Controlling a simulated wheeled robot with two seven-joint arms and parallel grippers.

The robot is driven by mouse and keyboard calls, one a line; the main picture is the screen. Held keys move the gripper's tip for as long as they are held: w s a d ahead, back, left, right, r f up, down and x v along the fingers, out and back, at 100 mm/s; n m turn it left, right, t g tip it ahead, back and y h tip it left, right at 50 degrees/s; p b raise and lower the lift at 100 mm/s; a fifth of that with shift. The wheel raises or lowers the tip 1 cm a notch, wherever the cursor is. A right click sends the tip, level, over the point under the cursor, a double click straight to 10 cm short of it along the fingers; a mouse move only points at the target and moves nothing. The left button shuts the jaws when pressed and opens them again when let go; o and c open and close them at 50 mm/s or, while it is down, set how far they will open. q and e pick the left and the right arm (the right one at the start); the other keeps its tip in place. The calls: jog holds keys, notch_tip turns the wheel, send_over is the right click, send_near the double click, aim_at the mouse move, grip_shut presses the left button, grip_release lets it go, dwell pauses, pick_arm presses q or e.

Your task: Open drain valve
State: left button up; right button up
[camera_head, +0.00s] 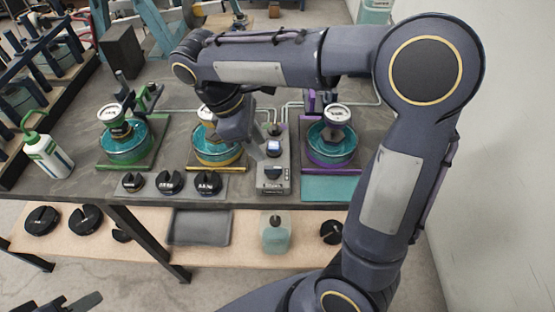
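My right gripper (258,152) reaches down over the bench, between the yellow-based station (233,166) and a small grey unit (272,178) with a lit display. Its fingertips are close to the top of that unit; I cannot tell whether they touch it, or whether the gripper is open or shut. No part is clearly recognisable as the drain valve; small fittings (275,129) and thin pipes stand behind the unit, partly hidden by my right arm. Part of my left gripper (80,302) shows at the bottom left edge, away from the bench; its opening is unclear.
A green-based station (128,163) and a purple-based station (303,160), each with a teal bowl and gauge, flank the middle one. Black slotted weights (169,182) lie at the front edge. A white-green bottle (45,155) stands left. A lower shelf (140,240) holds more weights and a jar (276,236).

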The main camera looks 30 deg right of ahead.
aim_at(273, 168)
jog(key=x, duration=0.7)
jog(key=shift+f, duration=0.35)
grip_shut()
